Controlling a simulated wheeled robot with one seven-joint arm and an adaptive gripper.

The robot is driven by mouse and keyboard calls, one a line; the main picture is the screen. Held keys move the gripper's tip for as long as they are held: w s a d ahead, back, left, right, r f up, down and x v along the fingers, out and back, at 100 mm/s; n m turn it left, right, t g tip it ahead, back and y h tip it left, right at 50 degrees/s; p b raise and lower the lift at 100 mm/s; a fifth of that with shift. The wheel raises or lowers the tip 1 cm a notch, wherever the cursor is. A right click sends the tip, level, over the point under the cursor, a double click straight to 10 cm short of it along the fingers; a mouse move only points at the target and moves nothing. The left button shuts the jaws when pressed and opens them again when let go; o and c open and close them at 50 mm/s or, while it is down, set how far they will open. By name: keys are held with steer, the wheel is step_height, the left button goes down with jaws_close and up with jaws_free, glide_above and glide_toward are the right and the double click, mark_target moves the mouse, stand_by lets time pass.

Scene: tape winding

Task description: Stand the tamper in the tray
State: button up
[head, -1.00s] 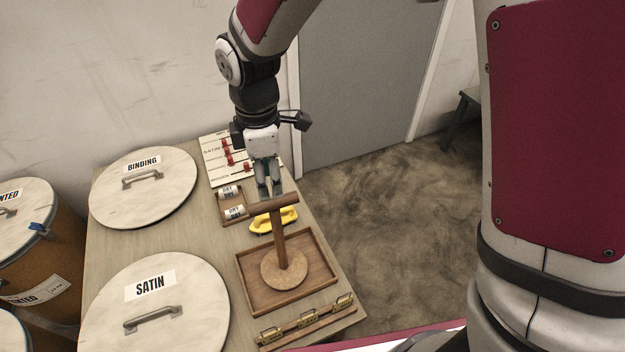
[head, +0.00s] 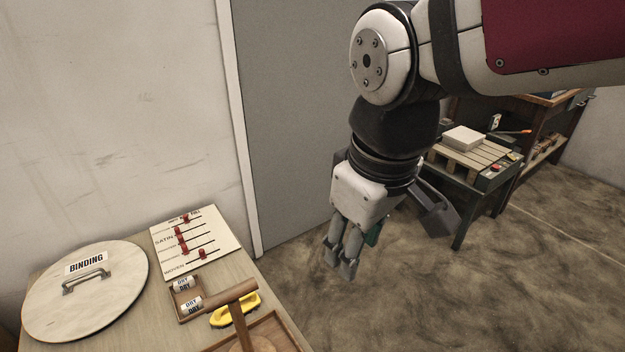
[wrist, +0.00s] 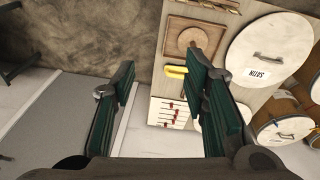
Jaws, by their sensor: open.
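The wooden tamper (head: 240,322), with a T-shaped handle and a round base, stands upright inside the wooden tray (head: 291,336) at the lower edge of the head view; its base is partly cut off there. In the wrist view the tray (wrist: 170,31) shows from above, with the tamper's round base (wrist: 190,36) within its walls. My gripper (head: 341,264) is open and empty. It hangs over the floor to the right of the table, well clear of the tamper and tray.
A slider board (head: 195,243) and the BINDING lid (head: 85,290) are on the table. A pallet-topped stand (head: 470,160) is at right. The floor between is clear.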

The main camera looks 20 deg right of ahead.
steer(key=s+d+m, duration=0.2)
steer(key=s+m, duration=0.3)
steer(key=s, duration=0.2)
steer(key=shift+s+d+t, duration=0.2)
steer(key=shift+d+t, duration=0.1)
steer(key=shift+d, duration=0.1)
